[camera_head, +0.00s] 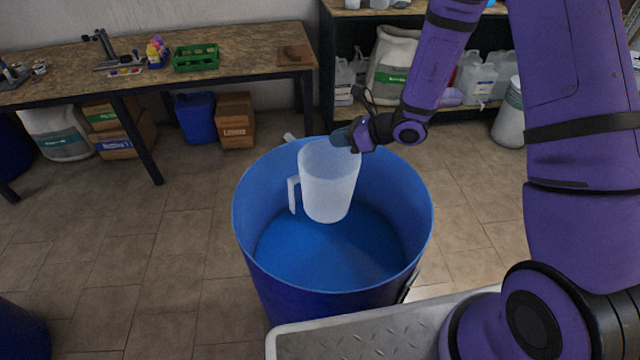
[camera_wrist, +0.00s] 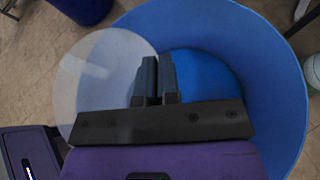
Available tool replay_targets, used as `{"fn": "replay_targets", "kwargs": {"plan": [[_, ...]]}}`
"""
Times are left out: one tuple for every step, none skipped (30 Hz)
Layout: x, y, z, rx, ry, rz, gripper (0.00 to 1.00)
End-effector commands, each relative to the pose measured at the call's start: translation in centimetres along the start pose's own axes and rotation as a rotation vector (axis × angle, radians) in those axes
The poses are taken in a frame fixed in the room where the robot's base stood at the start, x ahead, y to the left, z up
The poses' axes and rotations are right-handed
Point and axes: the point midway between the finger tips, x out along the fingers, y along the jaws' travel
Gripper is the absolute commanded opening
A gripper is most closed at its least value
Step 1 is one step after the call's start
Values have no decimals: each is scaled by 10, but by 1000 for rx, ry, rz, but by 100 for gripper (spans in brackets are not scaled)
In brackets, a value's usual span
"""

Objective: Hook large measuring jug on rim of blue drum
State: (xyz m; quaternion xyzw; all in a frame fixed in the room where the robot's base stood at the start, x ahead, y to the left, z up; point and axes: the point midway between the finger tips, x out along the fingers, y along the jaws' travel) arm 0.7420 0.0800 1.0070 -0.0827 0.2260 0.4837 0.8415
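The large measuring jug (camera_head: 328,185) is translucent white and upright, its handle (camera_head: 293,195) pointing left. In the head view it appears over the opening of the blue drum (camera_head: 250,235); how far it reaches below the rim is hard to tell. My gripper (camera_head: 344,138) is at the jug's top edge on the far right side, its fingers close together with the jug wall between them. In the wrist view the fingers (camera_wrist: 159,70) meet the edge of the jug (camera_wrist: 95,65), and the drum (camera_wrist: 285,100) surrounds them.
A workbench (camera_head: 240,50) with a green crate (camera_head: 196,58) stands at the back left. A shelf with sacks and white canisters (camera_head: 478,80) is at the back right. A grey metal surface (camera_head: 370,330) lies in front of the drum.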

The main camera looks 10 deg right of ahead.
Motion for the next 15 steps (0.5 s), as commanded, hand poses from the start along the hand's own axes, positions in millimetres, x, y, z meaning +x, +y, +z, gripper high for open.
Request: {"fn": "replay_targets", "kwargs": {"plan": [[6,20,1,-41,5,88,0],[9,32,1,-68,10,141,0],[11,47,0,-102,15,210,0],[13,58,0,-127,20,262,0],[14,69,-1,-152,24,313,0],[14,84,-2,-185,30,380,0],[14,94,-3,-209,35,430,0],[13,104,-4,-232,40,479,0],[12,116,-6,-263,45,541,0],[11,124,-7,-284,50,584,0],[10,132,-8,-304,54,626,0],[8,141,-10,-328,59,676,0],[6,147,-11,-346,63,712,0],[4,153,-12,-362,66,744,0],[2,159,-14,-379,70,782,0]]}}
